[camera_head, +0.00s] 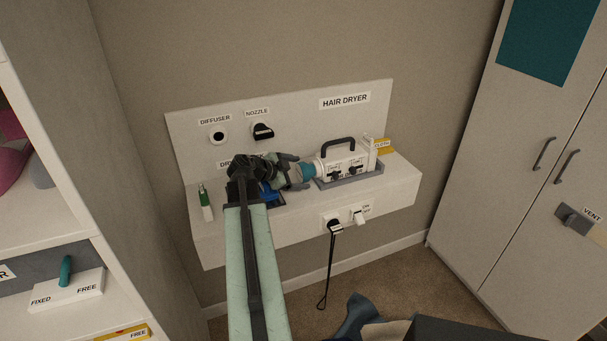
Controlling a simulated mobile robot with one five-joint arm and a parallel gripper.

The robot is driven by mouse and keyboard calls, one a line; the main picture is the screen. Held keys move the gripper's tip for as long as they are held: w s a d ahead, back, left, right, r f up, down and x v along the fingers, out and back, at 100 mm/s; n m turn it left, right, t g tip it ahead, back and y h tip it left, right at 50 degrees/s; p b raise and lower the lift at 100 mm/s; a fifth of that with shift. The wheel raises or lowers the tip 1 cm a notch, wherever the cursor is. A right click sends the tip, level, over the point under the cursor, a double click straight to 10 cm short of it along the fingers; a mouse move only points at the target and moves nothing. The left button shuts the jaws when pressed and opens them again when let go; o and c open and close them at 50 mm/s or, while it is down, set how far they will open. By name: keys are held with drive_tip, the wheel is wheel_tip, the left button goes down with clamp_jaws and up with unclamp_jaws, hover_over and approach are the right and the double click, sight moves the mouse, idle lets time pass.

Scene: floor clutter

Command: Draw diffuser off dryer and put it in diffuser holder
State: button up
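The white hair dryer (343,166) with a dark carry handle lies in a grey tray on the wall shelf. A teal piece (308,172), which looks like the diffuser, sits at its left end. My gripper (303,172) reaches along the shelf from the left, with its fingers at the teal piece. The fingers and wrist partly hide that piece, and I cannot tell whether they grip it. The diffuser holder (219,135), a small round fitting with a dark centre, is on the backboard under the DIFFUSER label and looks empty.
A dark piece (263,131) sits under the NOZZLE label. A green-and-white bottle (206,203) stands at the shelf's left end. Below the shelf are a plug with a hanging cord (333,226) and a switch (359,217). Cabinets (540,150) stand at right.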

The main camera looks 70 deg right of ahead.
drive_tip(key=c, duration=1.4)
drive_tip(key=shift+w+a, duration=0.45)
drive_tip(key=shift+w, duration=0.1)
drive_tip(key=shift+w+a, duration=1.05)
drive_tip(key=shift+w, duration=0.2)
